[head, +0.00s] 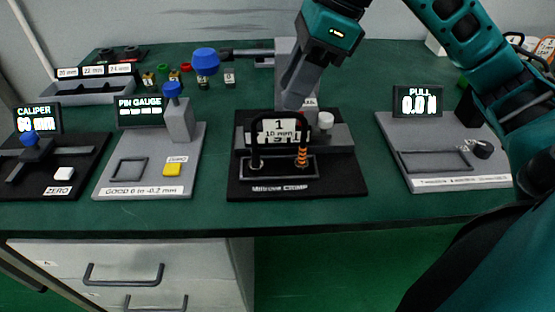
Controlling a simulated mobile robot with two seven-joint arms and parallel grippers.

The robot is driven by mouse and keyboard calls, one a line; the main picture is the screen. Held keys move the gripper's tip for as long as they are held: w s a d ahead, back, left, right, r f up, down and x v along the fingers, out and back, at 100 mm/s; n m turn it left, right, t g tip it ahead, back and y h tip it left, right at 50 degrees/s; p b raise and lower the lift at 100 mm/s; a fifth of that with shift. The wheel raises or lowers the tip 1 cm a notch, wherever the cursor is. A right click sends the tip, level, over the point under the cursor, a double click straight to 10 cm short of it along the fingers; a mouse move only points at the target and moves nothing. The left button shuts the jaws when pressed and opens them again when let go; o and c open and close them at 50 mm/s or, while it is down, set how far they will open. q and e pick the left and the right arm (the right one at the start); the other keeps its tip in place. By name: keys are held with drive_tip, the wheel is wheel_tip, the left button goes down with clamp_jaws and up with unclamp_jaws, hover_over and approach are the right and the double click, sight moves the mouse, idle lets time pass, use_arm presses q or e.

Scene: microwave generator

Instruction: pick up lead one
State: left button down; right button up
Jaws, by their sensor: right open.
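A dark carrier with a white label reading "1 10 mm" (279,126), which looks like lead one, sits at the crimp station (300,186) in the middle of the table. An orange-and-black striped piece (302,157) stands at its lower right. My right gripper (294,98) is open, pointing down just above and behind the label's top. It appears empty. Its fingers overlap in this view, and I cannot tell whether they touch the carrier. My left gripper is not in view.
The pin gauge station (140,184) and caliper station (88,178) stand to the left. The pull station (385,160) stands to the right. A grey tray (75,97) and small labelled parts lie at the back left. Bare green table (220,216) runs along the front.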

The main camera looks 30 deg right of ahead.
sight(281, 112)
drive_tip(key=b+x, duration=0.1)
drive_tip(key=x, duration=0.7)
drive_tip(key=shift+f, duration=0.2)
clamp_jaws()
